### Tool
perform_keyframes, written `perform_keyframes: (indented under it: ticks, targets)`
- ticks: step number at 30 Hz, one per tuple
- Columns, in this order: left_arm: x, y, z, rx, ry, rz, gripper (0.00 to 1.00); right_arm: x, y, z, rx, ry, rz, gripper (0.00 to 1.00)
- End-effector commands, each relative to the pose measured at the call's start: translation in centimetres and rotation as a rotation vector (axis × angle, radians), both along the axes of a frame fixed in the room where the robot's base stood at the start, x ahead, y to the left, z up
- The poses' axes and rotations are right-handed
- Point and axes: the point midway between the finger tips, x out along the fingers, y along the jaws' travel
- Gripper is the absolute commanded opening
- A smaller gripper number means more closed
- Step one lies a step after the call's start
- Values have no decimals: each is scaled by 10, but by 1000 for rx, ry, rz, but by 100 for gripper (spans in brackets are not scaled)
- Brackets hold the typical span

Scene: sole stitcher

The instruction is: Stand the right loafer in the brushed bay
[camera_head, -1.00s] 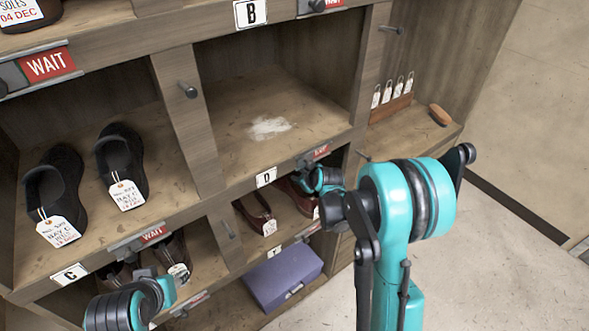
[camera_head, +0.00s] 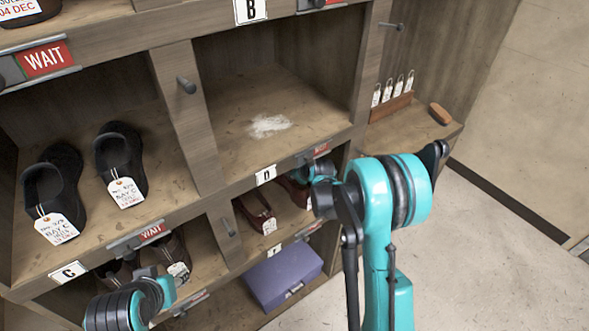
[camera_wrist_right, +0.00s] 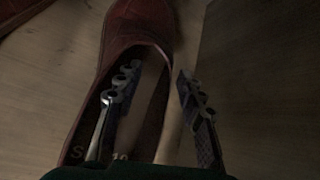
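A pair of red-brown loafers stands in the low bay labelled F. The left one (camera_head: 257,212) carries a white tag; the right one (camera_head: 295,191) is partly hidden by my right arm. In the right wrist view a red-brown loafer (camera_wrist_right: 140,30) lies under my right gripper (camera_wrist_right: 155,105). The fingers are apart, one over the shoe's opening and one past its right side wall, with no clear grip on it. The empty bay D (camera_head: 315,112) above has a pale powdery patch (camera_head: 269,126) on its floor. My left arm is at the bottom left; its fingertips are not visible.
Black shoes (camera_head: 120,160) with tags stand in bay C at left. More shoes (camera_head: 172,255) sit below them. A purple box (camera_head: 284,277) lies beneath the loafer bay. Knobs stick out from the dividers.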

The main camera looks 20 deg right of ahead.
Motion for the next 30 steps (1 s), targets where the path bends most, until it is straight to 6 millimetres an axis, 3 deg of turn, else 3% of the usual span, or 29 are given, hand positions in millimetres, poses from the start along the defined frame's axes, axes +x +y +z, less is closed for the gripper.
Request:
perform_keyframes:
  ticks: [10,22,30]
  targets:
    - [0,0,5,0,0,0,40,-4,-1,7,0,0,0,39]
    - [0,0,35,0,0,0,40,-65,-8,63,1,0,-1,39]
    - [0,0,44,0,0,0,40,-88,-10,81,0,0,0,39]
